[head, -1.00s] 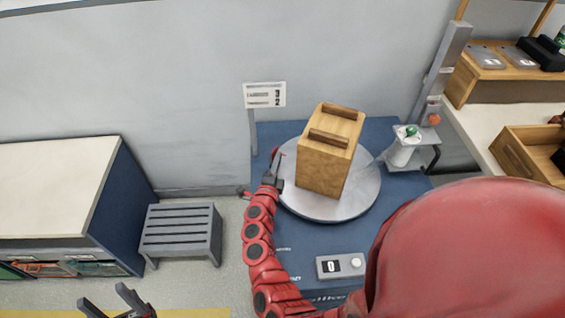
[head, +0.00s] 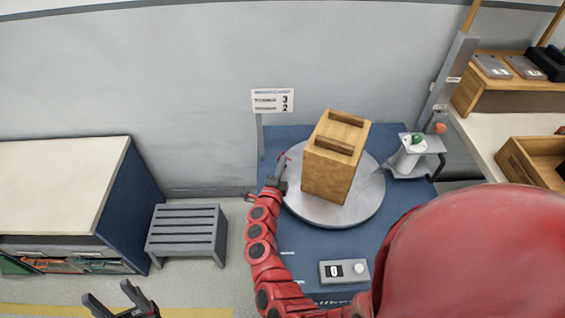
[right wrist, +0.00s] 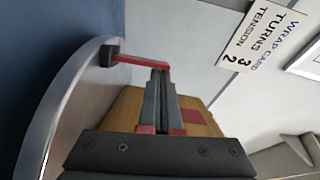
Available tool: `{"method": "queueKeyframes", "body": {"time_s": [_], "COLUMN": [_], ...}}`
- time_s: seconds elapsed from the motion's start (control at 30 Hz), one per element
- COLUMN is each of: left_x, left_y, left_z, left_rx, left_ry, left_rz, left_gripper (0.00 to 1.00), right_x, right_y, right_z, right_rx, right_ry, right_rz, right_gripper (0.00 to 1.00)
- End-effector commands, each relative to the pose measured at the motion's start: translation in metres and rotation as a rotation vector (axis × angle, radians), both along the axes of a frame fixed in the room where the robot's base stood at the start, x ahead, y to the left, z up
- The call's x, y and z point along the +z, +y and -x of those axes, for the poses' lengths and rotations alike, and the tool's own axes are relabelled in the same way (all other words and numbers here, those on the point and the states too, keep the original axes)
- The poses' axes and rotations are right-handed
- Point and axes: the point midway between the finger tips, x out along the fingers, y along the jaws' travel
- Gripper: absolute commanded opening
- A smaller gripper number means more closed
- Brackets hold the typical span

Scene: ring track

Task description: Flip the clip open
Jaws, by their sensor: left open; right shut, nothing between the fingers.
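The clip (right wrist: 138,60) shows in the right wrist view as a thin red bar with a dark block at the rim of the round grey turntable (right wrist: 62,105). In the head view the turntable (head: 365,203) carries a wooden box (head: 328,178); the clip is tiny at its left edge. My right gripper (right wrist: 160,72) is shut and empty, its tips at the bar's right end; I cannot tell whether they touch. In the head view my right gripper (head: 275,180) is at the turntable's left edge. My left gripper (head: 115,300) is open and empty at lower left, far from the clip.
A sign card (head: 272,100) stands behind the turntable; it also shows in the right wrist view (right wrist: 262,38). A control box (head: 344,271) lies in front on the blue table. A grey stool (head: 186,232) and white-topped cabinet (head: 60,190) stand left. A small stand (head: 413,158) is right.

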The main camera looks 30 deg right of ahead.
Motion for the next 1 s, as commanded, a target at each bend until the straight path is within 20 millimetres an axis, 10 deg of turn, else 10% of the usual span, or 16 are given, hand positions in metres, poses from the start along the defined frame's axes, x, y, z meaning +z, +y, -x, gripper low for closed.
{"method": "queueKeyframes", "body": {"time_s": [1.0], "left_x": [0.073], "left_y": [0.0], "left_z": [0.0], "left_rx": [0.0], "left_ry": [0.0], "left_rz": [0.0], "left_gripper": [0.6], "right_x": [0.0], "right_y": [0.021], "right_z": [-0.032], "right_rx": [0.004], "right_ry": [0.539], "right_rz": [0.356], "right_gripper": [0.0]}}
